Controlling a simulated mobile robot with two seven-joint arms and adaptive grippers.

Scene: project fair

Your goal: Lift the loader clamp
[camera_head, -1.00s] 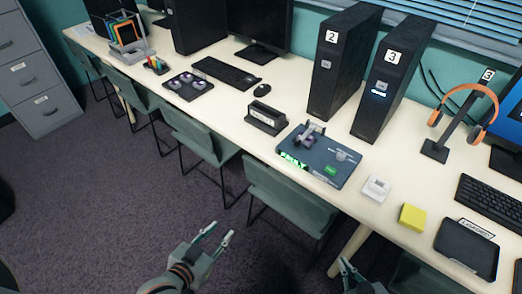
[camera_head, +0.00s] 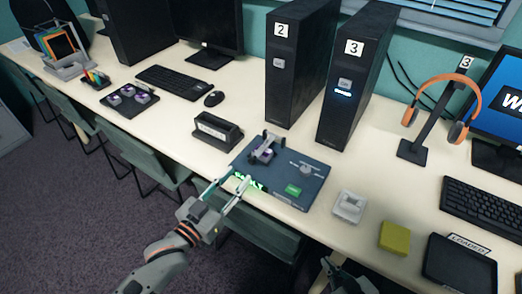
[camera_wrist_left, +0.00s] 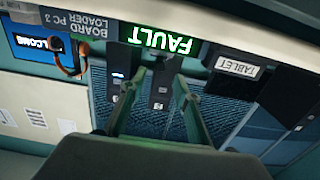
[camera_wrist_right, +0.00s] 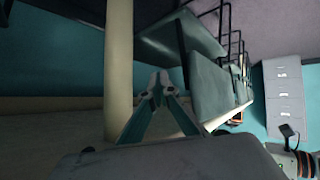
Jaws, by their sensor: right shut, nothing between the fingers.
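The loader (camera_head: 312,171) is a dark blue-grey box at the table's front edge. Its clamp (camera_head: 267,143) is a small grey frame on the top, at the left, over a purple piece. A lit green sign on the loader's front reads FAULT in the left wrist view (camera_wrist_left: 160,38), upside down. My left gripper (camera_head: 232,185) is open and empty, just in front of the loader and below the clamp in the picture. It also shows open in the left wrist view (camera_wrist_left: 157,78). My right gripper (camera_head: 333,266) is low at the table's front, shut and empty.
A black holder (camera_head: 216,132) stands left of the loader. A white switch box (camera_head: 348,207), a yellow block (camera_head: 394,238) and a black tray (camera_head: 459,263) are to its right. PC towers 2 (camera_head: 294,75) and 3 (camera_head: 350,85) stand behind. Chairs (camera_head: 150,160) are under the table.

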